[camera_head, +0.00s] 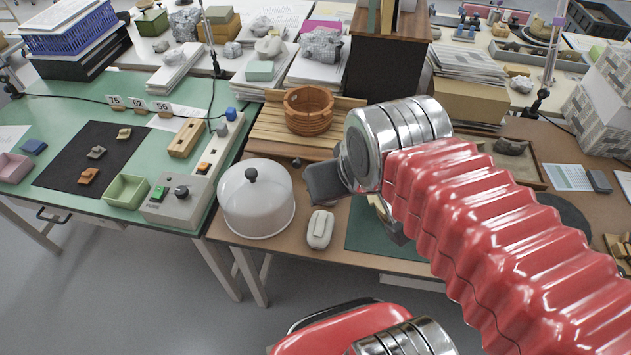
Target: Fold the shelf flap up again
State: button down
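I cannot pick out the shelf flap for certain. A slatted wooden board (262,138) lies at the back of the brown table, with a ribbed terracotta pot (308,110) on it; I cannot tell whether this is the flap. My gripper (361,208) is over the front of the brown table, right of the white dome lid. One dark finger shows at its left and a grey part, seemingly the other finger, lower right, with a wide gap between. My wrist and red arm sleeve hide much of the gripper and table. A small yellowish piece shows partly between the fingers.
The white dome lid (256,202) and a small pale device (320,229) stand left of my gripper. A green mat (365,232) lies beneath it. A control box (178,200) stands on the green table (70,205). A dark wooden cabinet (388,65) rises behind my wrist.

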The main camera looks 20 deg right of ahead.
aim_at(298, 152)
jog(key=z, duration=0.05)
jog(key=k, duration=0.2)
jog(key=u, duration=0.6)
jog(key=i, duration=0.65)
jog(key=u, duration=0.2)
